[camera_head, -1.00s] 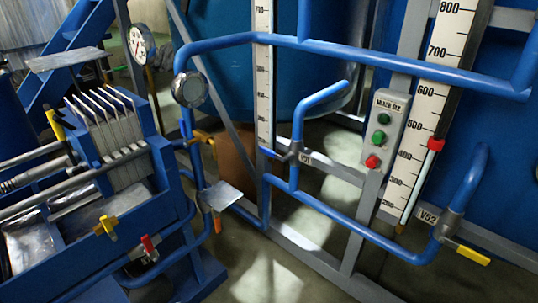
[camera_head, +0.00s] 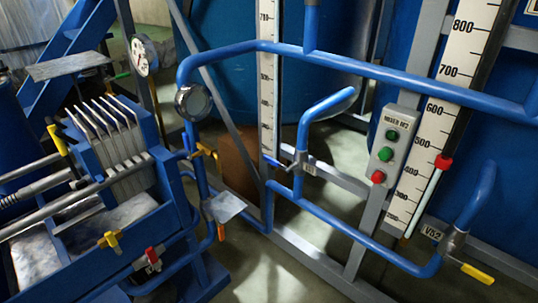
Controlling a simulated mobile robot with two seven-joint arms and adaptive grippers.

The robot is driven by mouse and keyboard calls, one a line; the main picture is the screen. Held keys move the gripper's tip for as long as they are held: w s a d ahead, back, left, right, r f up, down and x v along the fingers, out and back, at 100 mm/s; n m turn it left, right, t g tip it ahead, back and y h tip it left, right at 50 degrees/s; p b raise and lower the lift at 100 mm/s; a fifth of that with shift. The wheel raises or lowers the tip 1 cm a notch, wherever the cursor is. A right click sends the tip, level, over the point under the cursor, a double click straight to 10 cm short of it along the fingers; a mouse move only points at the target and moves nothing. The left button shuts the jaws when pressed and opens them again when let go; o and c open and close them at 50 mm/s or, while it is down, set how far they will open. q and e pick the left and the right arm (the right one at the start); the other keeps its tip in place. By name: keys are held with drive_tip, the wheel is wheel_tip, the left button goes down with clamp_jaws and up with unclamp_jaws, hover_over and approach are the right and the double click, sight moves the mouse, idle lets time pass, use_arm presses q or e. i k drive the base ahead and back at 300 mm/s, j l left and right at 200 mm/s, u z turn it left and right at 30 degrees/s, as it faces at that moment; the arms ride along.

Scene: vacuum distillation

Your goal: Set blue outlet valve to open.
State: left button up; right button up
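A valve with a small blue lever (camera_head: 273,161) sits on the upright blue pipe (camera_head: 300,186) in the middle of the view. Its lever points left, across the pipe. A small label (camera_head: 309,168) is beside this valve, too small to read surely. Another valve, labelled V52 (camera_head: 432,233), has a yellow lever (camera_head: 477,273) pointing to the lower right. The pictures do not show which valve is the outlet valve; the one with the blue lever fits the colour. Neither of my grippers is in view.
A control box (camera_head: 391,148) with green and red buttons stands between the scales. A blue filter press (camera_head: 110,190) with yellow and red levers fills the left. Blue pipes cross in front of the tanks. Some floor (camera_head: 265,265) is clear at the lower middle.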

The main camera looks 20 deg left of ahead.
sight(272, 161)
drive_tip(key=i+j, duration=0.6)
drive_tip(key=k+l+z, duration=0.2)
drive_tip(key=i+j+u, duration=0.25)
drive_tip(key=i, duration=0.1)
